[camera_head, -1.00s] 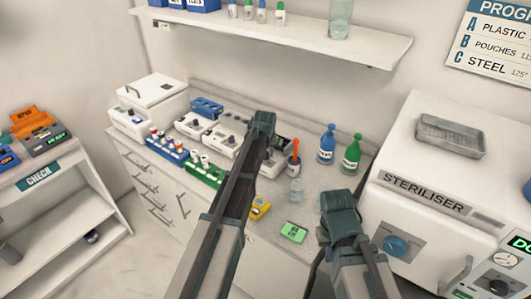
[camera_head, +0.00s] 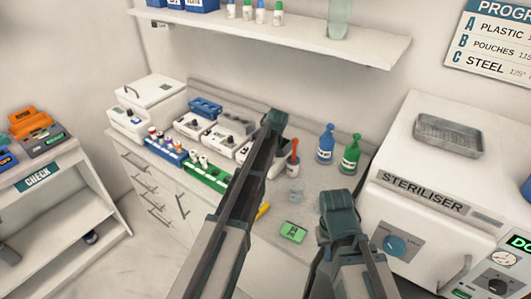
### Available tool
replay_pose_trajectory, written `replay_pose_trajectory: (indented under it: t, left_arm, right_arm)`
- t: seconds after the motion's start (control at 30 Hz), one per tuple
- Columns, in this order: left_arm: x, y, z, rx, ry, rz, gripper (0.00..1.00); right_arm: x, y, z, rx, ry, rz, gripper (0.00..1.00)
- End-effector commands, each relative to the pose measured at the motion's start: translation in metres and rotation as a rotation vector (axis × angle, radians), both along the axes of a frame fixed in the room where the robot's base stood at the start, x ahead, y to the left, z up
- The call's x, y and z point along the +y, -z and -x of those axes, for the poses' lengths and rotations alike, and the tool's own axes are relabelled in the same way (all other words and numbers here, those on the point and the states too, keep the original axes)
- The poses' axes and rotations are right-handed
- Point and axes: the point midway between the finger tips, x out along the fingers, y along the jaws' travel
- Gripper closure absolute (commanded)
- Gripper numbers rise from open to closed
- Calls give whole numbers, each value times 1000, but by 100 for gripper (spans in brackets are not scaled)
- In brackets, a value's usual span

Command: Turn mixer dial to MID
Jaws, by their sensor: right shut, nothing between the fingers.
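Several small white bench devices stand on the counter, among them a left one (camera_head: 194,126), a middle one (camera_head: 226,138) and a right one (camera_head: 244,152) partly behind my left arm. I cannot tell which is the mixer, and no dial setting is readable. My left gripper (camera_head: 275,121) is over the counter, just right of these devices; its fingertips are not clear. My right gripper (camera_head: 338,208) is shut and empty, low in front of the counter's right part, near the steriliser.
Blue (camera_head: 326,145) and green (camera_head: 351,154) bottles stand at the counter's back right. An orange-topped pot (camera_head: 293,162) is close to my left gripper. Tube racks (camera_head: 205,174) line the front edge. A green item (camera_head: 293,232) lies right of my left arm. The steriliser (camera_head: 425,190) bounds the right.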

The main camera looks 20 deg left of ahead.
Motion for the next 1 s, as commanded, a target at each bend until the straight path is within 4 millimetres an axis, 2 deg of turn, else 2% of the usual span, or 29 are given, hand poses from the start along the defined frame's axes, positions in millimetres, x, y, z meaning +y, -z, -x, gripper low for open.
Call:
replay_pose_trajectory:
  t: [0.33, 0.37, 0.5, 0.83, 1.0]
  left_arm:
    - [-1, 0, 1, 2, -1, 2, 100]
    - [-1, 0, 1, 2, -1, 2, 59]
    - [-1, 0, 1, 2, 0, 1, 35]
    - [0, -1, 0, 1, 0, 1, 35]
    - [-2, -8, 2, 1, 0, 1, 35]
  right_arm:
    - [0, 0, 0, 0, 0, 0, 100]
    - [0, 0, 0, 0, 0, 0, 100]
    - [0, 0, 0, 0, 0, 0, 100]
    - [0, -1, 0, 0, 0, 0, 100]
    - [0, -8, 0, 0, 0, 0, 100]
